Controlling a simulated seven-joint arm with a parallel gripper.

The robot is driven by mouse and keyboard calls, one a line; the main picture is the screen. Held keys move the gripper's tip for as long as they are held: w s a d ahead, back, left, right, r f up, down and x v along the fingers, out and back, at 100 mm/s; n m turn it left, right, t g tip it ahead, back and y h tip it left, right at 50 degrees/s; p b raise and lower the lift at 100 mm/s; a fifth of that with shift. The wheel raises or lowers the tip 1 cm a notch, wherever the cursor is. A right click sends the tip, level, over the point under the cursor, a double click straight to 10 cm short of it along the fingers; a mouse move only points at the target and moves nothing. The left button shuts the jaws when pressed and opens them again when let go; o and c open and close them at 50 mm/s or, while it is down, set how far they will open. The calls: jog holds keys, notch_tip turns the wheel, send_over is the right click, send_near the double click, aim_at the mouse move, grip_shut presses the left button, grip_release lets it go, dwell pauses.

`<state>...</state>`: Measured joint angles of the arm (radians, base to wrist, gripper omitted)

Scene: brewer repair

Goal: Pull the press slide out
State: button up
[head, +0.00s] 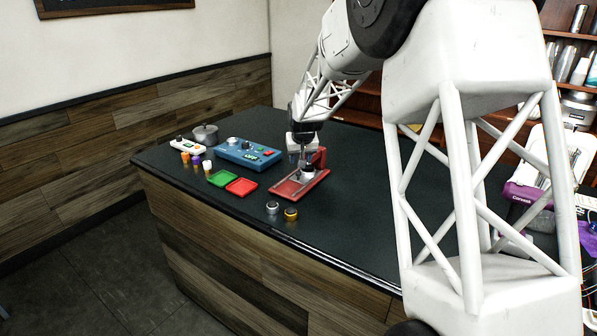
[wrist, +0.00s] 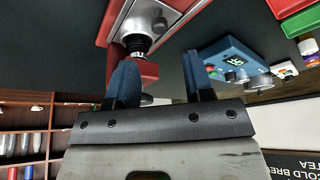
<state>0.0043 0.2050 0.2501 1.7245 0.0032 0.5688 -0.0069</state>
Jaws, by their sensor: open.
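The red press (head: 300,186) stands on the dark counter, with a long flat base and a short upright at its back. A silver part (head: 307,173) sits on the base below the upright. In the wrist view the red press frame (wrist: 148,70) and a silver plate (wrist: 133,20) show, with a round black-and-silver piece (wrist: 137,42) between them. I cannot tell for sure which part is the slide. My gripper (head: 303,149) is at the press, by its upright. In the wrist view its blue fingers (wrist: 160,80) are apart, with the left one overlapping the red frame in the picture.
A blue control box (head: 247,153) stands left of the press. A green tray (head: 222,179) and a red tray (head: 242,187) lie in front of it. Two small round pieces, silver (head: 272,208) and gold (head: 291,214), stand near the front edge.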

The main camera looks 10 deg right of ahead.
aim_at(298, 172)
dwell(0.3)
jog(key=shift+x, duration=3.9)
grip_shut()
